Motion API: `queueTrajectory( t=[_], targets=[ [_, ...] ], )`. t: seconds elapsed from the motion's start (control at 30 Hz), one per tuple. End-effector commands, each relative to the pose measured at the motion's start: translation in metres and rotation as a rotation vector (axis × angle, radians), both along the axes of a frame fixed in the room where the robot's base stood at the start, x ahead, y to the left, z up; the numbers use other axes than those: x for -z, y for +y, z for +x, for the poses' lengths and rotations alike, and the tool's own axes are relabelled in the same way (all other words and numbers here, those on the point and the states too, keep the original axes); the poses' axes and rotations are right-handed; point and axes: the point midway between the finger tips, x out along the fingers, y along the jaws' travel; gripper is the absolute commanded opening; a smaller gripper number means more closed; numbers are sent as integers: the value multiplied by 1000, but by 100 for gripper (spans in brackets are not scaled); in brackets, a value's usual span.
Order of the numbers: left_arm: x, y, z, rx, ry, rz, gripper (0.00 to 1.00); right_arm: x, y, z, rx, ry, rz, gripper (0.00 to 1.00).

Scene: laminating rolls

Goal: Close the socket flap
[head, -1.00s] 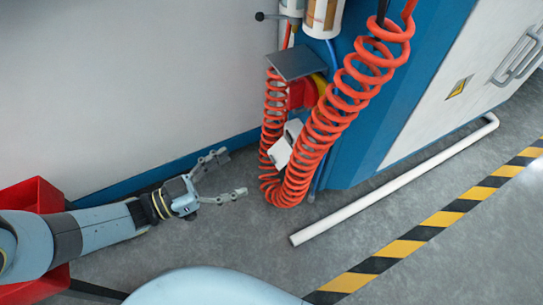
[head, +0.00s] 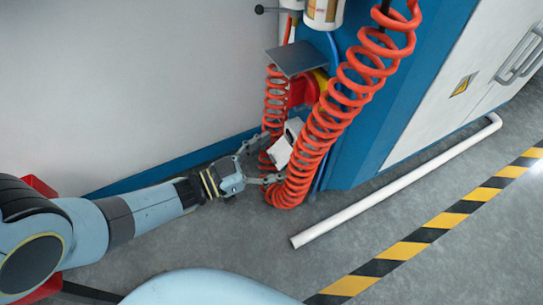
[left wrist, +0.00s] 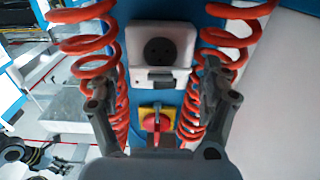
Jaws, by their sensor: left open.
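The white socket (head: 293,128) is on the blue cabinet side, behind the red coiled hoses. Its white flap (head: 280,153) stands out from it, open. In the left wrist view the socket (left wrist: 158,45) shows a dark round face between two hose coils. My left gripper (head: 268,160) is open, with one finger on each side of the flap area in the head view. In the left wrist view its fingers (left wrist: 160,92) are spread wide to either side, below the socket, with nothing between them held. Whether a finger touches the flap or a coil I cannot tell. My right gripper is not in view.
Red coiled hoses (head: 337,110) hang close around the socket on both sides. A red switch on a yellow plate (left wrist: 157,122) is beside the socket. A grey shelf plate (head: 297,59) juts out above. A white pipe (head: 395,183) lies on the floor.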

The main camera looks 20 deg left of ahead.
Motion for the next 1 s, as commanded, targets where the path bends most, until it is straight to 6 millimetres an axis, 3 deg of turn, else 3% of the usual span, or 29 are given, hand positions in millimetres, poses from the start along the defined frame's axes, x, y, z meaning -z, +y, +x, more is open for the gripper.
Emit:
queueTrajectory(
  t=[0.13, 0.57, 1.0],
  targets=[
    [0, 0, 0, 0, -1, -1, 78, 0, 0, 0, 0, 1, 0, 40],
    [0, 0, 0, 0, 0, 0, 24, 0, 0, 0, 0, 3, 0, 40],
    [9, -2, 2, 7, -63, -56, 24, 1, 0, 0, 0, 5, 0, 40]
  ],
)
